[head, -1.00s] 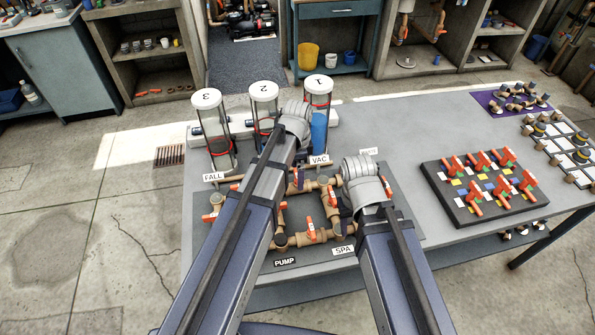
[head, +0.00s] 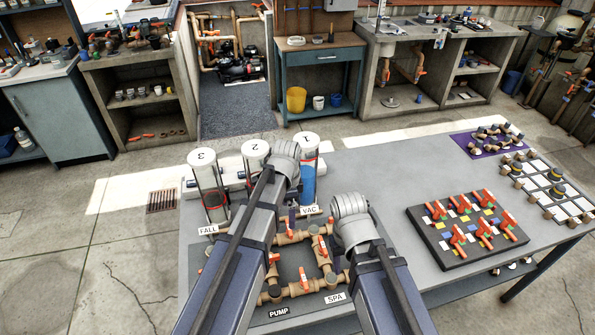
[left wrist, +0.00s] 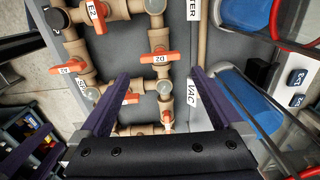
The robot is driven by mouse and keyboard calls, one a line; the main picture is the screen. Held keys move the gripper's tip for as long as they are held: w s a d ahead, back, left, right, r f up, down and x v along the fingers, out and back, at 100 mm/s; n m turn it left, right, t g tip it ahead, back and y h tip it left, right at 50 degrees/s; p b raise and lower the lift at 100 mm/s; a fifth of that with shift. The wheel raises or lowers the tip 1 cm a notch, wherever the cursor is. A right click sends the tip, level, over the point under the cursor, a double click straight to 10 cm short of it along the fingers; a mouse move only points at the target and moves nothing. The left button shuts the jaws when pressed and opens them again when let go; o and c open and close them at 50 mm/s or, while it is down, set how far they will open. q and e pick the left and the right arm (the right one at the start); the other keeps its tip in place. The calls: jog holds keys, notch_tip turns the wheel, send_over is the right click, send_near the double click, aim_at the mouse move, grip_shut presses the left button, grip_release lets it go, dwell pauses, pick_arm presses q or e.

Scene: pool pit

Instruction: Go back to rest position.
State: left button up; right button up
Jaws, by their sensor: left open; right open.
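Both my arms reach forward over the grey table with the pipe board (head: 290,250). My left gripper shows in the left wrist view (left wrist: 160,80), with two purple fingers spread and nothing between them. Below it are brown pipes (left wrist: 75,50) and orange valve handles (left wrist: 160,57). In the head view its fingers are mostly hidden behind its grey wrist, close to the clear tubes (head: 256,150). My right gripper (head: 350,218) is over the right part of the board. Its jaws are largely hidden behind its wrist, and I see nothing held in it.
A dark tray with orange valves (head: 468,232) lies on the table at the right. A purple mat (head: 470,146) with fittings and a white-squared board (head: 553,190) are behind it. Shelves (head: 140,95) and a blue bench (head: 320,70) stand across open floor. Floor is clear at left.

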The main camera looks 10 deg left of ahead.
pick_arm(q)
jog(key=s+d+n+b, duration=0.1)
jog(key=s+d+n, duration=0.1)
jog(key=s, duration=0.3)
jog(key=s+d+f+n, duration=0.1)
jog(key=s+d+n, duration=0.1)
jog(key=s+n, duration=0.2)
jog(key=s+d+f+n+y+b, duration=0.1)
jog(key=s+d+n, duration=0.1)
jog(key=s, duration=0.5)
jog(key=shift+f+n+b, duration=0.25)
jog(key=shift+n+b, duration=0.1)
jog(key=shift+n, duration=0.55)
pick_arm(e)
notch_tip(320, 180, down, 3)
jog(key=shift+r, duration=0.15)
pick_arm(q)
jog(key=shift+w, duration=0.1)
